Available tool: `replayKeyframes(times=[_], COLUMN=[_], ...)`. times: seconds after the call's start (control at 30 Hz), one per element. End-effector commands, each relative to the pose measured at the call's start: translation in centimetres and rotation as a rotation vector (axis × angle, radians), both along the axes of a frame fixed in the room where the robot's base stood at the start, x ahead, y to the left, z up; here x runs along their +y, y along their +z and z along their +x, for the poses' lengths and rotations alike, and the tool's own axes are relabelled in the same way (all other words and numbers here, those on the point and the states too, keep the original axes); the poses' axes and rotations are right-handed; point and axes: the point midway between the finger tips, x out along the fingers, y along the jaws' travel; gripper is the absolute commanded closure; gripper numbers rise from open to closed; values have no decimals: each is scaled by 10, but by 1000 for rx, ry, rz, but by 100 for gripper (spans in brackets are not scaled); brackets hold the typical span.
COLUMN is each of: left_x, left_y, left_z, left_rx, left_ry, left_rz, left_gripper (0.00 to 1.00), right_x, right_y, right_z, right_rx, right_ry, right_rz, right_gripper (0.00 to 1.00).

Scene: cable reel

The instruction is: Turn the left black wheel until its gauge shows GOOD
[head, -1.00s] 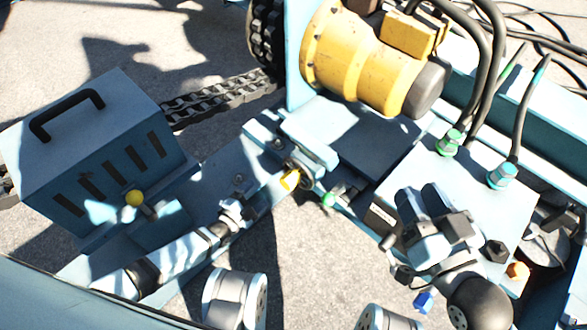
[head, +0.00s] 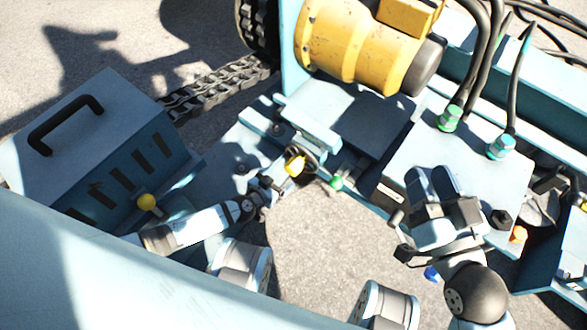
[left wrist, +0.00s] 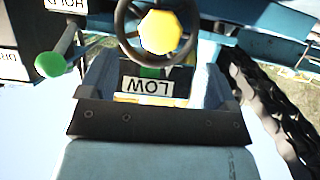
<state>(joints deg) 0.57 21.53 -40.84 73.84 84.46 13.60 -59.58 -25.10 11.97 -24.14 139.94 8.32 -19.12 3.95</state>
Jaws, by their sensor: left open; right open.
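The black wheel (head: 311,166) with a yellow hub (head: 294,166) sits on the blue frame near the middle of the head view. In the left wrist view the wheel (left wrist: 128,42) is at the top centre. My left gripper (head: 272,184) is open and empty, just short of the wheel. Its two fingers (left wrist: 158,75) stand apart, with the wheel beyond them. Between them the gauge label (left wrist: 147,87) reads LOW, upside down, with a green band beside it. My right gripper (head: 435,185) is open and empty above the blue housing at the right.
A green-knobbed lever (head: 337,182) is close to the right of the wheel. A blue box with a black handle (head: 66,124) and a yellow knob (head: 147,201) lie left. A yellow motor (head: 352,42) stands behind. Hoses with green fittings (head: 449,118) rise at the right.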

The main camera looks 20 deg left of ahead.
Motion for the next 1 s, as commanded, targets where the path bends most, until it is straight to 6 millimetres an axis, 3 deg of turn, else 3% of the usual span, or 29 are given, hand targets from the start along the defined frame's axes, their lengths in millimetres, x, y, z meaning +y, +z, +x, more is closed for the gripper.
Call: replayKeyframes(times=[0.03, 0.3, 0.5, 0.83, 0.87, 1.0], left_x=[-5, -21, -27, -28, -28, -28], left_y=[-9, -29, -33, -33, -33, -33], left_z=[12, 57, 74, 77, 77, 76], left_rx=[-3, -2, -3, -2, -2, -2], left_ry=[0, 0, 0, 0, 0, 0], left_rz=[-1, 0, 1, 2, 2, 2], left_gripper=[17, 17, 17, 17, 19, 51], right_x=[0, 3, 2, 1, 1, 1], right_y=[-14, -51, -55, -54, -54, -54], right_z=[0, 0, 3, 4, 4, 4], right_rx=[19, 126, 109, 106, 106, 107], right_ry=[7, 48, 51, 52, 52, 52], right_rz=[-11, -74, -106, -114, -114, -114], right_gripper=[57, 57, 57, 57, 57, 57])
